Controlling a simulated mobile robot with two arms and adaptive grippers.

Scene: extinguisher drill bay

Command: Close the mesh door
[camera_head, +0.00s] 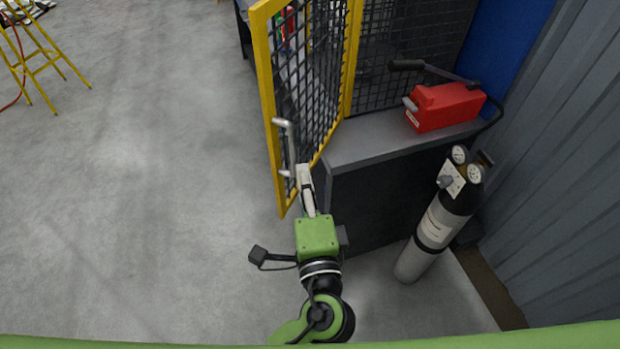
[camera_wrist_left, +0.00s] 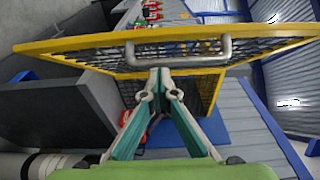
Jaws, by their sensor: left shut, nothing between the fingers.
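The mesh door (camera_head: 265,85) has a yellow frame and black mesh. It stands swung open at the front of the mesh enclosure, in the upper middle of the head view. A pale bar handle (camera_head: 290,150) is fixed near its free edge. In the left wrist view the door (camera_wrist_left: 85,45) spans the top, with the handle (camera_wrist_left: 178,60) near the centre. My left gripper (camera_head: 304,170) is shut and empty, its fingertips close to the handle's lower end. In the wrist view the fingertips (camera_wrist_left: 160,75) are at the handle; I cannot tell whether they touch. My right gripper is not in view.
A grey bench (camera_head: 370,145) stands right of the door with a red canister (camera_head: 445,107) on it. A gas cylinder (camera_head: 438,228) with gauges leans beside it near the corrugated wall (camera_head: 570,180). The floor (camera_head: 150,200) left of the door is clear. A yellow stand (camera_head: 45,60) is far left.

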